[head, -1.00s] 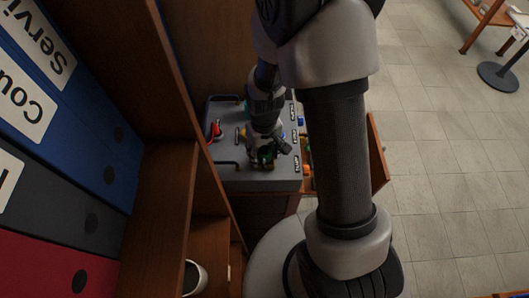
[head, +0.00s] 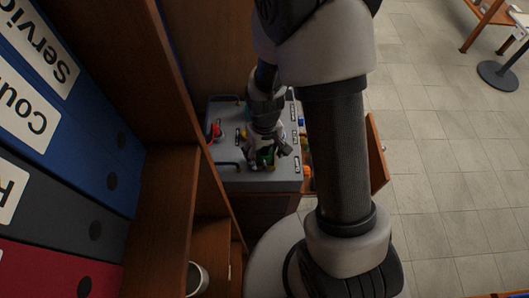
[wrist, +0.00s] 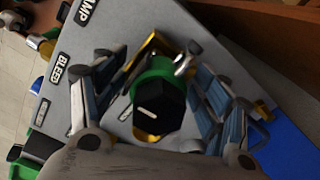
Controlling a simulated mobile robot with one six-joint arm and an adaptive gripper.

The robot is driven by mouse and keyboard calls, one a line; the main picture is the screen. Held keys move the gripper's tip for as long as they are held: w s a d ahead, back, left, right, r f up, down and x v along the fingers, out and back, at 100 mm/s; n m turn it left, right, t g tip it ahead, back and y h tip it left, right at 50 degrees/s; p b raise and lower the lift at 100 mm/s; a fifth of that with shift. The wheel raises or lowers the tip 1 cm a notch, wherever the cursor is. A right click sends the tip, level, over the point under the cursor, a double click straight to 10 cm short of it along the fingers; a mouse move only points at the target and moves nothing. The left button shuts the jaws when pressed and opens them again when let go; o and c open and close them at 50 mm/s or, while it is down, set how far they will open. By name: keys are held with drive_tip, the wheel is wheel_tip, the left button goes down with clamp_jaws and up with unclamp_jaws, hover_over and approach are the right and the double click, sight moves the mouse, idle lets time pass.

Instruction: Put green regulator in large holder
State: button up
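The green regulator (wrist: 155,88) has a black knob and yellow-brass parts, with a small metal fitting at its upper right. It sits between the spread fingers of my gripper (wrist: 160,95) at the grey testbench. Gaps show beside the regulator in the wrist view, so the fingers look open around it. In the head view, my gripper (head: 267,154) is over the front part of the bench, with a bit of green (head: 266,157) between its fingers. I cannot make out the large holder or whether the regulator is seated in it.
The grey bench top (head: 255,182) carries black labels, a red part (head: 216,130) and handles. An open wooden drawer (head: 377,155) with coloured parts is to the right. A wooden shelf with binders (head: 75,110) stands close on the left.

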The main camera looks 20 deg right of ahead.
wheel_tip(320, 180, up, 12)
drive_tip(key=shift+w+r+p, duration=0.1)
drive_tip(key=shift+r+p, duration=0.05)
drive_tip(key=shift+p, duration=0.7)
drive_tip(key=s+r+m+t, duration=0.1)
drive_tip(key=s+r+t, duration=0.3)
drive_tip(key=s+r, duration=1.1)
wheel_tip(320, 180, up, 4)
drive_tip(key=shift+r+t, duration=0.1)
drive_tip(key=shift+t, duration=0.2)
drive_tip(key=shift+s, duration=0.1)
